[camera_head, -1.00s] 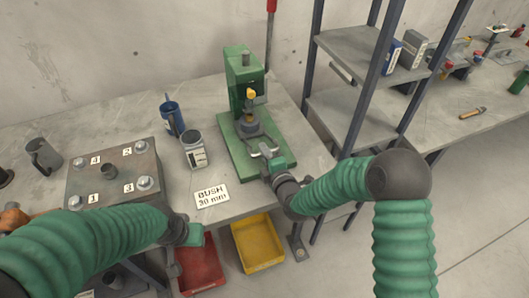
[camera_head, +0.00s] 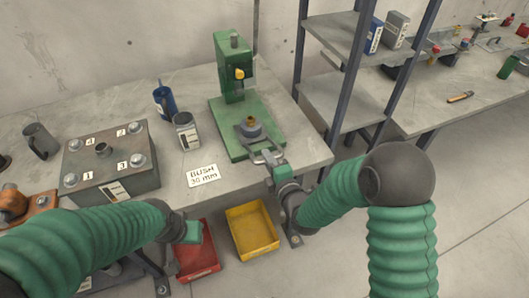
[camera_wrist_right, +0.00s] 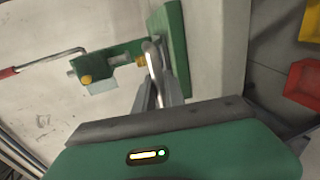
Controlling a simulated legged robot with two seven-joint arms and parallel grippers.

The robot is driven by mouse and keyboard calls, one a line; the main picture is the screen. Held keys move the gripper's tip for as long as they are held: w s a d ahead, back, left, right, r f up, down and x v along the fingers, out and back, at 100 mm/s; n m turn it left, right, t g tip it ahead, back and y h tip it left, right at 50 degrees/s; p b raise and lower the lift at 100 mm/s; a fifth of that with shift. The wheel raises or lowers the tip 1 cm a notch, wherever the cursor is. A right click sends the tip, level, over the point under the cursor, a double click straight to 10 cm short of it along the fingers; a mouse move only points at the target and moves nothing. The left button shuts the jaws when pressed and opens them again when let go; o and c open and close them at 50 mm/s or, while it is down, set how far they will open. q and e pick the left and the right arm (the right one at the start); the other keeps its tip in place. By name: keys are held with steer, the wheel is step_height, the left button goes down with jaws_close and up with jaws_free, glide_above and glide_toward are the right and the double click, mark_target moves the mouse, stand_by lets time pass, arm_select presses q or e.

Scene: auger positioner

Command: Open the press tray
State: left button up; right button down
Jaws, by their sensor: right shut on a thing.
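The green press (camera_head: 231,75) stands on the bench in the middle of the head view. Its press tray (camera_head: 250,127), with a round brass-topped part on it, is slid out in front of the column toward me. My right gripper (camera_head: 270,160) is at the tray's front metal handle (camera_head: 262,155) and shut on it. In the right wrist view the gripper fingers (camera_wrist_right: 163,92) meet the handle loop (camera_wrist_right: 153,58). The fingers hide part of the handle. My left gripper (camera_head: 190,232) hangs low by the bench's front edge; its jaws are not clear.
A bolted steel block (camera_head: 112,160), a blue mug (camera_head: 165,103), a grey canister (camera_head: 186,131) and a "BUSH 30 mm" card (camera_head: 204,175) lie left of the press. Red (camera_head: 195,262) and yellow (camera_head: 252,228) bins sit below the front edge. Shelving (camera_head: 345,105) stands right.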

steer(key=shift+s+d+f, duration=0.1)
steer(key=shift+s+d, duration=0.15)
steer(key=shift+s, duration=0.05)
steer(key=shift+w+a+f, duration=0.1)
steer(key=shift+w+a, duration=0.1)
steer(key=shift+a, duration=0.1)
steer(key=c, duration=1.6)
jaws_free()
steer(key=shift+o, duration=0.8)
steer(key=shift+d, duration=0.1)
arm_select(q)
steer(key=shift+w+a+f, duration=0.1)
steer(key=shift+w+f, duration=0.05)
steer(key=shift+f, duration=0.1)
